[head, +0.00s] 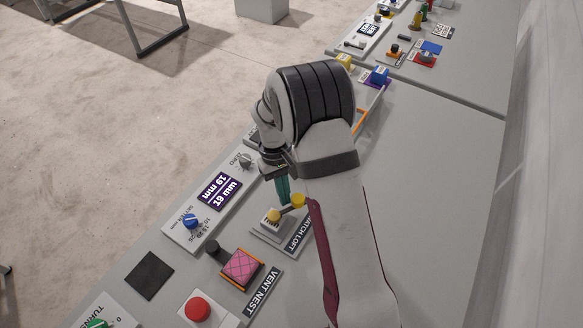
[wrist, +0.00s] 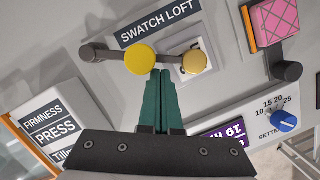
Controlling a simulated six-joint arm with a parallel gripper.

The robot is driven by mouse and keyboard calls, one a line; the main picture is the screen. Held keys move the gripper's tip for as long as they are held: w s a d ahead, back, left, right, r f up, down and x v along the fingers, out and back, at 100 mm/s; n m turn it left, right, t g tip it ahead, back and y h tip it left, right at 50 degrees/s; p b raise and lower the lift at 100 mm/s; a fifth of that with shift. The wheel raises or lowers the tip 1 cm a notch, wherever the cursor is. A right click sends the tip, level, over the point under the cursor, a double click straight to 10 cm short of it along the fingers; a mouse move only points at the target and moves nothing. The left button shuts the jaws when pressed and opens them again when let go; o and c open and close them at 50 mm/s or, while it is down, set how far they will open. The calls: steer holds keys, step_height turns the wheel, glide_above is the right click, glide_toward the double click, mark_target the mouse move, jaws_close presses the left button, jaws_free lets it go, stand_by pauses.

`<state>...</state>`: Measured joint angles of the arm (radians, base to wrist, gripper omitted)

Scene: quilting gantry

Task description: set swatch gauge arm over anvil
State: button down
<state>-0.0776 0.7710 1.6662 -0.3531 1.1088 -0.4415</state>
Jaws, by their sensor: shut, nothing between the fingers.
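The SWATCH LOFT gauge (head: 262,235) stands on the bench beside my gripper, and its label also shows in the wrist view (wrist: 158,24). A dark gauge arm (wrist: 115,55) runs from a dark round end to a bright yellow disc (wrist: 140,59). A grey bar links toward a duller yellow knob (wrist: 195,62) over a white plate. I cannot tell which part is the anvil. My gripper (wrist: 162,73), with teal fingers, is shut and empty. Its tips appear beside the yellow disc; contact is unclear.
A pink quilted swatch (head: 240,267) lies in the VENT NEST near a dark post (head: 212,249). A red button (head: 198,309), blue setter knob (head: 190,221) and 19 mm display (head: 219,191) are nearby. The FIRMNESS PRESS label (wrist: 50,125) is at the wrist view's left.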

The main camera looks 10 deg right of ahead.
steer(key=shift+s+n, duration=0.3)
steer(key=shift+s, duration=0.1)
stand_by(0.3)
steer(key=w, duration=0.3)
steer(key=w+a+r, duration=0.1)
steer(key=shift+w+a+r, duration=0.1)
steer(key=shift+w, duration=0.15)
steer(key=v, duration=0.8)
steer(key=shift+r, duration=0.45)
